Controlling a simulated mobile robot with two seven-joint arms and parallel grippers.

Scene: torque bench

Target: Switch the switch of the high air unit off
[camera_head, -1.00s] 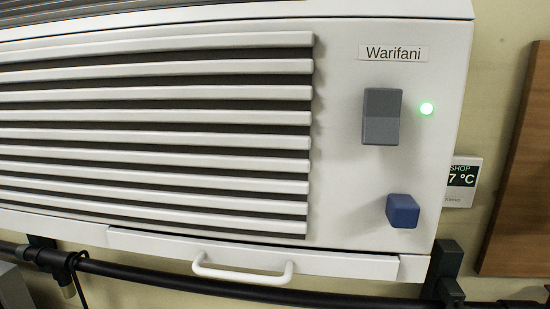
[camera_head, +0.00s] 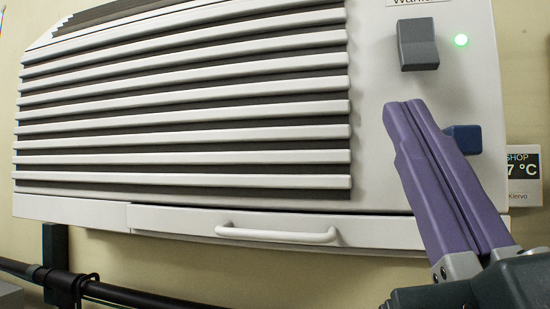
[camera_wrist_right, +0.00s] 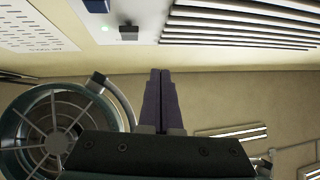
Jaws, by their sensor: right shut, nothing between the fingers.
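The high air unit is a white louvred box (camera_head: 378,150) on the wall, filling most of the head view. Its grey rocker switch (camera_head: 417,45) sits on the right of the front panel, beside a lit green light (camera_head: 461,40). My right gripper (camera_head: 403,104) has purple fingers, closed together and empty. In the head view its tips are below the switch and apart from it. The fingers partly cover a blue knob (camera_head: 466,138). In the right wrist view the gripper (camera_wrist_right: 161,70) points towards the unit (camera_wrist_right: 145,50), and the switch (camera_wrist_right: 129,33) shows up and left of the tips. My left gripper is not in view.
A tray or drawer with a white handle (camera_head: 278,235) runs along the unit's lower edge. A small temperature display (camera_head: 522,175) hangs at the right. A black pipe (camera_head: 130,293) runs below. A round caged fan (camera_wrist_right: 55,128) shows in the right wrist view.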

